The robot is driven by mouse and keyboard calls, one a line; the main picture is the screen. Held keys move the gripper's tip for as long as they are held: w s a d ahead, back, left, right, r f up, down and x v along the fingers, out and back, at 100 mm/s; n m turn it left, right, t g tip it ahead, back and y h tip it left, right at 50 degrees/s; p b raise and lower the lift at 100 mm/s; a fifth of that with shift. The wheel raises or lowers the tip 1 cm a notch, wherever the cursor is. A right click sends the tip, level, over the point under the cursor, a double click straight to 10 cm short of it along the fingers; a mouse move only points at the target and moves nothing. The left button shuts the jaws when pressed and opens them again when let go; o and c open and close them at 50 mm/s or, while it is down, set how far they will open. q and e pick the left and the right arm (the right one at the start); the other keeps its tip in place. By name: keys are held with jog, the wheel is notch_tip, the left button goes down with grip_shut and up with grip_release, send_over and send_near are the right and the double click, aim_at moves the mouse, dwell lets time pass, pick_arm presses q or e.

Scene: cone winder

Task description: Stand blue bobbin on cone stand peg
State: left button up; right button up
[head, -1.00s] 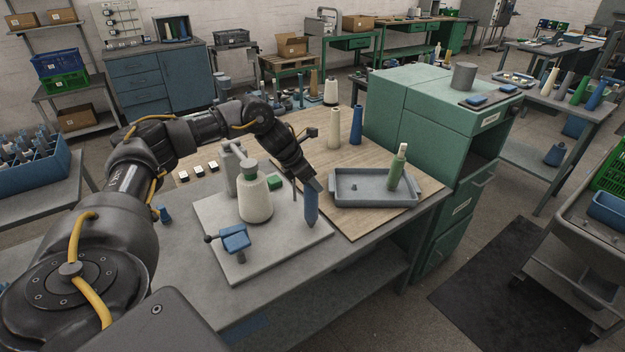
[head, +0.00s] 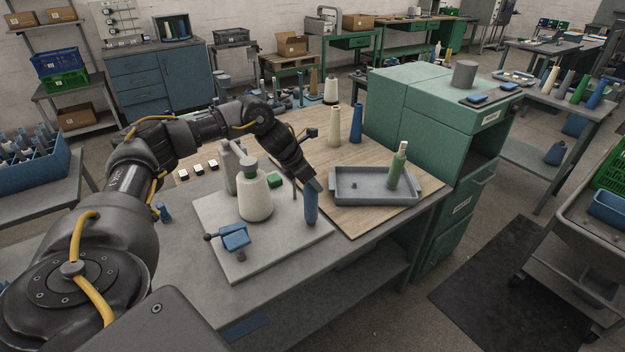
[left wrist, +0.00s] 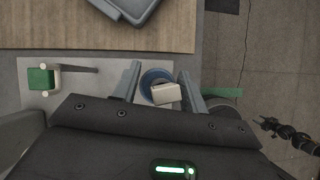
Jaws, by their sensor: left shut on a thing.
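My left gripper (head: 313,187) is shut on the blue bobbin (head: 311,207), which hangs upright below the fingers at the right side of the grey base plate (head: 285,237). In the left wrist view the bobbin's blue round end (left wrist: 149,80) shows between the two fingers (left wrist: 160,82), partly covered by a pale block-like part. The cone stand peg does not show clearly; the bobbin and gripper hide the spot beneath them. I cannot tell whether the bobbin's foot touches anything.
A cream cone with a green top (head: 255,200) stands close left of the bobbin, and a blue clamp-like part (head: 235,238) sits in front. To the right is a grey tray (head: 345,197) with a green bobbin (head: 397,168). Cream (head: 333,127) and blue (head: 356,125) bobbins stand behind.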

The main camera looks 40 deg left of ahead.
pick_arm(q)
jog(key=shift+f+b, duration=0.3)
jog(key=shift+f, duration=0.15)
dwell(0.6)
dwell(0.8)
jog(key=o, duration=0.9)
jog(key=shift+o, duration=0.6)
jog(key=o, duration=0.6)
jog(key=shift+c, duration=0.2)
jog(key=shift+p+v, duration=1.8)
jog(key=shift+v, duration=0.85)
jog(key=shift+p+v, duration=0.75)
jog(key=shift+v, duration=0.65)
